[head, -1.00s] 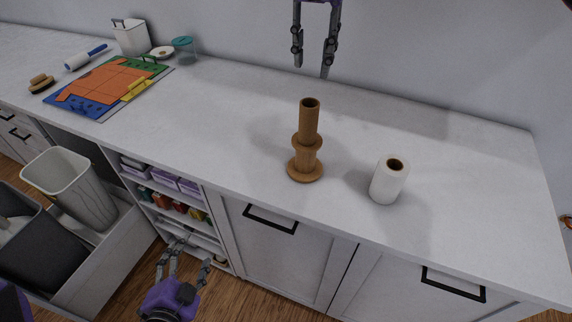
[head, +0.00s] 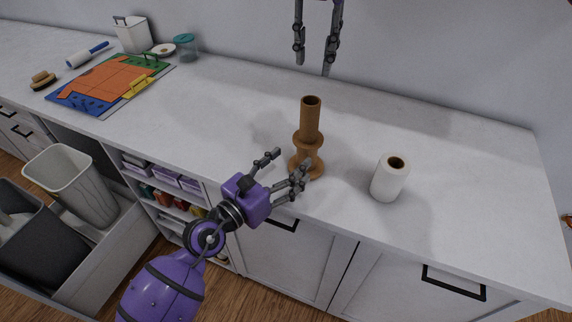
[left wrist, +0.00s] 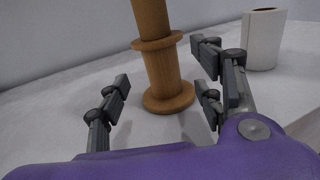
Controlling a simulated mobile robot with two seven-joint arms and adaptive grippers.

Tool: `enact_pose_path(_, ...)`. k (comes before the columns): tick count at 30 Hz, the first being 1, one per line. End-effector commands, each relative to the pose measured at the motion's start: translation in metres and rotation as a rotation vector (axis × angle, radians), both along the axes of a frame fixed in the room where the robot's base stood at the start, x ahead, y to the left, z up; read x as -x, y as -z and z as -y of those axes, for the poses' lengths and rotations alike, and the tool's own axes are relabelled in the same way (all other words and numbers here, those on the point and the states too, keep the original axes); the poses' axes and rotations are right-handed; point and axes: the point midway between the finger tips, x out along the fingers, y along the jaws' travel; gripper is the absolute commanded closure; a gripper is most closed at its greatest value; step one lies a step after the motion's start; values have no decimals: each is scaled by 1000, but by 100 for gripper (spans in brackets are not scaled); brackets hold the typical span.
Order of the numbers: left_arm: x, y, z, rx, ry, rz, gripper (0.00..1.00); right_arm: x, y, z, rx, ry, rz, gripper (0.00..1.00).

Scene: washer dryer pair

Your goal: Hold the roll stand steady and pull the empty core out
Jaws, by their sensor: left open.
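The brown wooden roll stand (head: 308,144) stands upright on the white counter, with a round base and a flange partway up. A brown tube, which looks like the empty core (head: 311,114), stands upright on top of it. My left gripper (head: 290,166) is open at the near side of the stand. In the left wrist view the stand (left wrist: 163,75) shows ahead between the fingers, which appear apart from it. My right gripper (head: 313,68) hangs above and behind the stand, fingers pointing down and spread, with nothing between them.
A white paper roll (head: 390,178) stands right of the stand, near the counter's front edge. A colourful board (head: 112,83), brush, lint roller, white bin and jar are at the far left. An open drawer with bins (head: 70,190) is below. The counter's right end is clear.

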Motion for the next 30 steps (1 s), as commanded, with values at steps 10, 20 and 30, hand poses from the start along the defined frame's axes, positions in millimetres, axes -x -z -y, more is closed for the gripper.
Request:
enact_pose_path(10,-38,-1,30,-6,1,8,39,0,0,0,0,0,0,69)
enact_pose_path(20,-62,0,46,-7,1,6,39,0,0,0,0,0,0,69)
enact_pose_path(30,-62,0,46,-6,1,5,49,0,0,0,0,0,0,69)
